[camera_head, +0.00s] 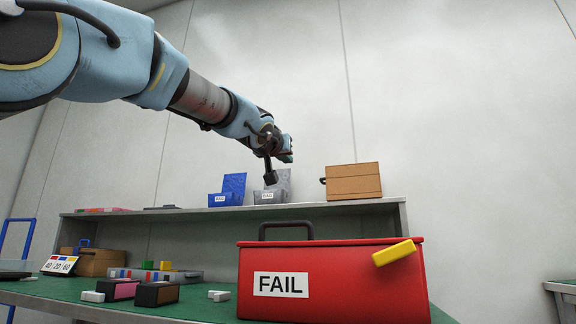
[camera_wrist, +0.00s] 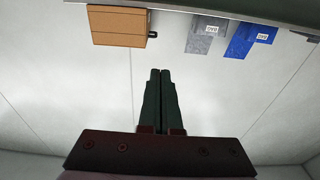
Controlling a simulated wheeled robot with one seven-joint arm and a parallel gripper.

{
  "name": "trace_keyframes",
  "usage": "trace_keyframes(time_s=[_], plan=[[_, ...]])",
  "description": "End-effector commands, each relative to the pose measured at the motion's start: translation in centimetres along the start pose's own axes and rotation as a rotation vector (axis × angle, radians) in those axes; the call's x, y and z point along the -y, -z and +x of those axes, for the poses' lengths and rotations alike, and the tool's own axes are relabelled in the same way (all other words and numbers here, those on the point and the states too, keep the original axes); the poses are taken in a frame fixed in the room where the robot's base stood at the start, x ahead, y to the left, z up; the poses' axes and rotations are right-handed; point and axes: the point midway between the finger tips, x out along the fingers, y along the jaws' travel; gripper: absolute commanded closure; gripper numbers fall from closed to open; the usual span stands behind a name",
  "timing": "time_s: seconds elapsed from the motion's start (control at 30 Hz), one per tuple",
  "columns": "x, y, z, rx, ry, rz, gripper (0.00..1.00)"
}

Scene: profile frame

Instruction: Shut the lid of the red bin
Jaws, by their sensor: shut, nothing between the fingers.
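The red bin (camera_head: 338,290) with a white FAIL label stands large at the front right of the green bench in the head view. A dark handle (camera_head: 286,226) rises at its top left. A yellow piece (camera_head: 394,252) sits tilted at its upper right corner. The low view hides the bin's top, so I cannot tell how its lid stands. My gripper (camera_head: 270,179) is high above and behind the bin, apart from it, in front of the shelf. In the wrist view my gripper (camera_wrist: 160,72) has its dark fingers together, with nothing between them; the red bin does not show there.
A shelf (camera_head: 160,213) behind carries a blue bin (camera_head: 224,199) and a grey bin (camera_head: 270,197), both with raised lids, and a brown box (camera_head: 353,182). Dark blocks (camera_head: 156,294) and a tray (camera_head: 160,275) lie left of the red bin. Air above the bin is clear.

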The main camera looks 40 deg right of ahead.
Motion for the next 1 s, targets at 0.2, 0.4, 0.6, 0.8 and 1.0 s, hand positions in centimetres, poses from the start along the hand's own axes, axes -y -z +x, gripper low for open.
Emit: trace_keyframes(time_s=[0.2,0.4,0.6,0.8,1.0], plan=[[0.0,-2.4,-1.9,-0.001,-0.002,-0.001,1.0],[-0.1,-3.0,-2.9,-0.001,-0.002,0.0,1.0],[0.0,-3.0,-3.1,-0.001,-0.001,0.0,1.0],[0.0,-3.0,-3.1,-0.001,-0.001,0.0,1.0],[0.0,-3.0,-3.1,-0.001,-0.001,0.0,1.0]])
